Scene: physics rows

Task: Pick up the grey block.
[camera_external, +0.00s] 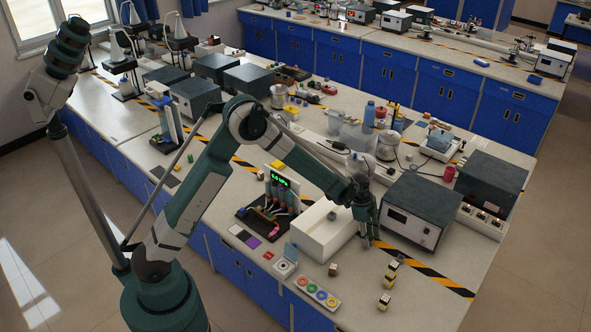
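I cannot pick out a grey block with certainty. A small brown cube with a pale top (333,269) sits on the bench in front of the white box. Small dark and pale blocks (390,274) stand to the right of it, and another small block (384,302) is nearer the front.
A large instrument (411,220) stands close on the right of my gripper. A tray with coloured rings (317,293) and a display stand (279,181) are to the left. Glassware (353,134) crowds the area behind. The front right of the bench is mostly bare.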

